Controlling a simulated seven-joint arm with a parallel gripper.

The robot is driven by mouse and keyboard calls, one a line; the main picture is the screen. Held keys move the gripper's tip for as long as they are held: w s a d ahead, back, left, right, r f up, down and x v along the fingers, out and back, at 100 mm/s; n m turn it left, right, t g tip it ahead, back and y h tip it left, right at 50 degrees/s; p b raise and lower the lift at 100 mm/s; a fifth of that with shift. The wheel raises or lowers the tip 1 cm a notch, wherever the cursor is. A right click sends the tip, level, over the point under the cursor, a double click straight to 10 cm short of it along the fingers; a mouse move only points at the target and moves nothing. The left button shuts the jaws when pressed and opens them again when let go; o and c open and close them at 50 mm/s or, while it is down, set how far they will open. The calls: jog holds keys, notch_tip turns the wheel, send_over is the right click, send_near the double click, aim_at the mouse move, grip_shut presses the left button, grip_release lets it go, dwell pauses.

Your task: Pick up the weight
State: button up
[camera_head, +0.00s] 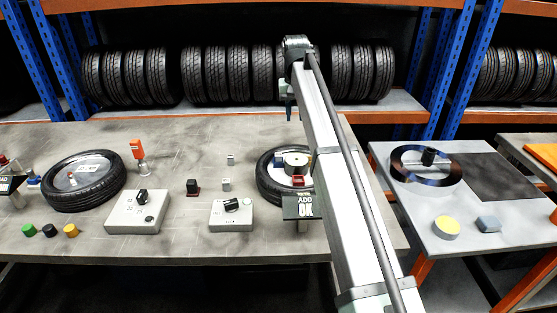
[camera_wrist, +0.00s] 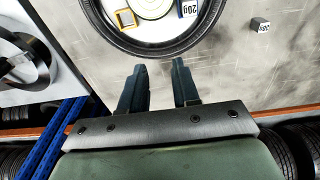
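A small pale cube weight (camera_head: 230,159) stands on the grey workbench, left of the right-hand tyre (camera_head: 262,185); a second pale cube (camera_head: 226,183) stands nearer. One cube marked 20g (camera_wrist: 262,25) shows at the upper right of the wrist view, apart from the fingers. Another 20g block (camera_wrist: 187,8) lies inside the tyre ring (camera_wrist: 160,52) at the top edge. My gripper (camera_head: 289,116) hangs above the back of the bench. In the wrist view its two fingers (camera_wrist: 158,68) are apart with nothing between them. Which weight is meant cannot be told.
Two grey control boxes (camera_head: 137,212) (camera_head: 245,216), an "ADD OK" sign (camera_head: 302,207) and a left tyre (camera_head: 84,194) occupy the bench. A side table (camera_head: 405,205) stands to the right. Tyre racks (camera_head: 235,74) line the back. The bench's back strip is clear.

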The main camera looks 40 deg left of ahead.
jog(key=r+g, duration=0.1)
send_over(278, 154)
notch_tip(278, 154, down, 14)
jog(key=shift+w+r, duration=0.1)
jog(key=shift+r, duration=0.1)
dwell(0.5)
grip_shut()
